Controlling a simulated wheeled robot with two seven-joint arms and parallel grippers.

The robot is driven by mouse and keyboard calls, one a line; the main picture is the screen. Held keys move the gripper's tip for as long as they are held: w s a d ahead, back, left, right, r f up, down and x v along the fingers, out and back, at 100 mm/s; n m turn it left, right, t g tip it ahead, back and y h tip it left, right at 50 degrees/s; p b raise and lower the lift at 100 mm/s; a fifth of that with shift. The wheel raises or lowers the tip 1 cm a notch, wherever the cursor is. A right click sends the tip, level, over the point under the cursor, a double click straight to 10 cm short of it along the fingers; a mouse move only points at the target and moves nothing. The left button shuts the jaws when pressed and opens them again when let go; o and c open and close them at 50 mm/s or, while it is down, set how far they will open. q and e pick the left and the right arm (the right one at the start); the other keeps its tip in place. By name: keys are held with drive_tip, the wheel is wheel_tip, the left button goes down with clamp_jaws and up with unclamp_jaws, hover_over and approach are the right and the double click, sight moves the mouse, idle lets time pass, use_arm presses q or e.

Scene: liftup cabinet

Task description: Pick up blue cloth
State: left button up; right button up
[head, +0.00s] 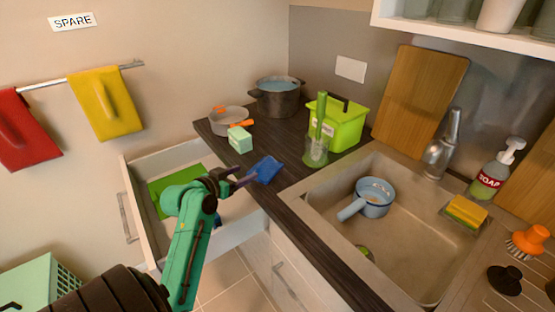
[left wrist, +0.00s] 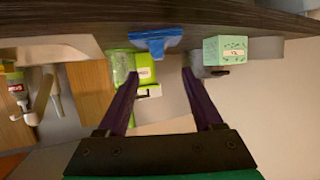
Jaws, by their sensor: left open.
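The blue cloth (head: 266,169) lies at the front edge of the dark counter, partly hanging over it. It also shows in the left wrist view (left wrist: 154,40), ahead of the fingers. My left gripper (head: 243,177) is at the counter edge just left of the cloth, above the open drawer. Its two purple fingers are spread apart and empty in the left wrist view (left wrist: 160,73), with the cloth between their lines but beyond the tips. I cannot tell the exact gap. My right gripper is not in view.
A mint box (head: 240,139) stands beside the cloth, with a grey pan (head: 229,121) behind. A green brush in a holder (head: 317,146) stands to the right, near the sink (head: 412,241). The open drawer (head: 148,234) lies below my left arm.

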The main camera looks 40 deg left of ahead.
sight(264, 163)
use_arm(q)
drive_tip(key=x, duration=0.1)
drive_tip(key=p+x, duration=0.1)
drive_tip(key=x, duration=0.1)
drive_tip(key=p+x, duration=0.1)
drive_tip(key=shift+w+r, duration=0.2)
drive_tip(key=shift+w, duration=0.25)
drive_tip(key=p+x, duration=0.1)
drive_tip(key=x, duration=0.5)
drive_tip(key=shift+w+d+f+p, duration=0.1)
drive_tip(key=shift+w+p, duration=0.2)
drive_tip(key=shift+w, duration=0.05)
drive_tip(key=shift+w+f, duration=0.25)
clamp_jaws()
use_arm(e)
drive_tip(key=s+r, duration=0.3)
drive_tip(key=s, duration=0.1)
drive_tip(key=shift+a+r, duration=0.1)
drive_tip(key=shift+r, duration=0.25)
